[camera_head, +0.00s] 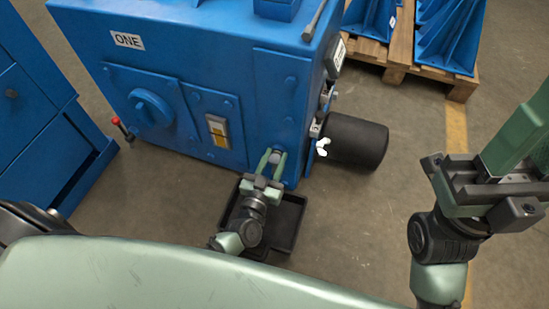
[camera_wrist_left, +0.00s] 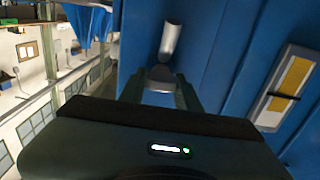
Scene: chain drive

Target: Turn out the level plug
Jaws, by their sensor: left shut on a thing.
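The blue machine housing (camera_head: 225,80) carries a plate reading ONE. My left gripper (camera_head: 271,157) is at the lower part of its front, with its green fingers around the level plug. In the left wrist view the left gripper (camera_wrist_left: 160,90) is shut on a small grey part, which I take to be the plug (camera_wrist_left: 160,75). A pale cylindrical piece (camera_wrist_left: 171,40) shows just beyond it against the blue wall. The fingers hide part of the plug, and its thread is not visible. My right gripper (camera_head: 500,175) is at the right, away from the machine; its finger opening is unclear.
A black drip tray (camera_head: 288,228) lies on the floor below my left gripper. A yellow-marked gauge (camera_head: 217,131) is left of the plug; it also shows in the wrist view (camera_wrist_left: 286,88). A dark motor (camera_head: 355,140) sticks out at right. Open floor lies beyond.

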